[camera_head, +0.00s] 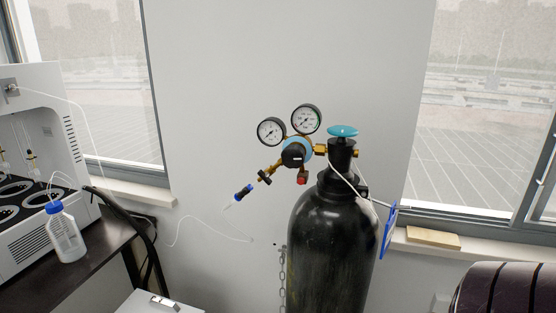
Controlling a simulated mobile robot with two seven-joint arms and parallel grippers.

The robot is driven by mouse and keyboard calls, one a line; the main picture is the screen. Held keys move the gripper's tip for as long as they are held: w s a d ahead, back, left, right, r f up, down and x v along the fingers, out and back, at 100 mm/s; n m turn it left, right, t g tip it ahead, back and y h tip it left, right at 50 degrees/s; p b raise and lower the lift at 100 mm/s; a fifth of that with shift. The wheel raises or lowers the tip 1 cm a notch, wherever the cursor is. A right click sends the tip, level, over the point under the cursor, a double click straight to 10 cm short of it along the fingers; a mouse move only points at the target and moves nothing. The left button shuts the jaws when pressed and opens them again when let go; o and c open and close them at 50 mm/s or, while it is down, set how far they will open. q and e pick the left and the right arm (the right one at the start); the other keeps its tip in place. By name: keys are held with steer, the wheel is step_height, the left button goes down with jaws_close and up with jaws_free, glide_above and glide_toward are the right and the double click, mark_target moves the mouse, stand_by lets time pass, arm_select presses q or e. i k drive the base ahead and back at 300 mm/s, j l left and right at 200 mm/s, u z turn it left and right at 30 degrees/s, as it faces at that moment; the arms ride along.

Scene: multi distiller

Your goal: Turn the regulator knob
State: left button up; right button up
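The regulator knob (293,155) is a black round knob at the front of a brass regulator (319,150) with a blue ring behind it. Two round white-faced gauges sit above it, a left gauge (270,131) and a right gauge (306,119). The regulator is fixed to the neck of a tall black gas cylinder (330,240), which stands upright and has a teal valve handwheel (342,131) on top. A red fitting (302,180) hangs below the knob. Neither of my grippers is in view, and nothing touches the knob.
A dark table (90,262) at left carries a white distiller (38,225) and a blue-capped bottle (65,235). A black-and-blue hose end (244,192) sticks out left of the regulator. A chain (283,275) hangs beside the cylinder. A wooden block (433,237) lies on the right sill.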

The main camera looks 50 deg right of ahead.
mark_target(293, 155)
steer(key=z, duration=1.6)
